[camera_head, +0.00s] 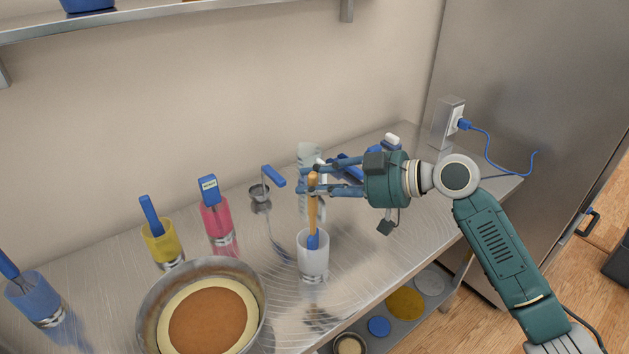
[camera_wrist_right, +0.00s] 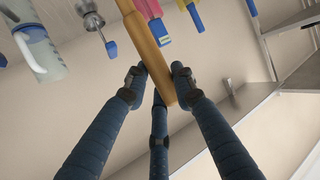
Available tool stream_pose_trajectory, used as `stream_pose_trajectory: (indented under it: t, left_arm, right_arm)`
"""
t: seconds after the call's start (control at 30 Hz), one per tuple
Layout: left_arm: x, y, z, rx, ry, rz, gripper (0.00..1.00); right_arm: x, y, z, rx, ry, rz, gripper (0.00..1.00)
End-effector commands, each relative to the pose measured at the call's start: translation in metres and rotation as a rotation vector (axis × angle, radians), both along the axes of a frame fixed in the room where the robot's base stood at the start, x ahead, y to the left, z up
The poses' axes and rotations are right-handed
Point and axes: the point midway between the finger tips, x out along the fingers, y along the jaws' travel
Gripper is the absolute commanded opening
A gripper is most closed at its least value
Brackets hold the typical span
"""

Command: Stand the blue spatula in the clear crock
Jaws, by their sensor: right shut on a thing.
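The blue spatula has a tan handle (camera_head: 312,205) and a blue head (camera_head: 313,241). It stands nearly upright, head down. The clear crock (camera_head: 313,265) is a whitish see-through cup on the steel counter. The blue head shows at the crock's mouth; its lower end seems to be inside the rim, and I cannot tell whether it touches the bottom. My right gripper (camera_head: 312,184) is shut on the upper handle, above the crock. In the right wrist view the handle (camera_wrist_right: 146,45) lies between the fingers (camera_wrist_right: 160,78). My left gripper is not in view.
A yellow crock (camera_head: 160,243), a pink crock (camera_head: 216,218) and a blue crock (camera_head: 38,300) each hold a blue-handled utensil. A large pan (camera_head: 147,310) stands left of the clear crock. A clear jug (camera_head: 309,152) stands behind my right gripper. A ladle-like utensil (camera_head: 259,193) is nearby.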

Motion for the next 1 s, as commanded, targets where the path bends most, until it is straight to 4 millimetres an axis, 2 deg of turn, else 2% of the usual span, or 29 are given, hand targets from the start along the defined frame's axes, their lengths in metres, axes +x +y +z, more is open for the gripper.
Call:
stream_pose_trajectory:
  t: [0.93,0.97,1.0]
  left_arm:
    - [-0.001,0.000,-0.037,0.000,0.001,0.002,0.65]
    - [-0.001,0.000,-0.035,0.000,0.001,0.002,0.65]
    - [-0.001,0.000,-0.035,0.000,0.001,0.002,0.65]
  right_arm:
    - [0.000,0.000,-0.047,0.000,0.000,0.000,0.00]
    - [0.000,0.000,-0.045,0.000,-0.001,0.000,0.31]
    - [0.000,0.000,-0.045,0.000,0.000,0.000,0.39]
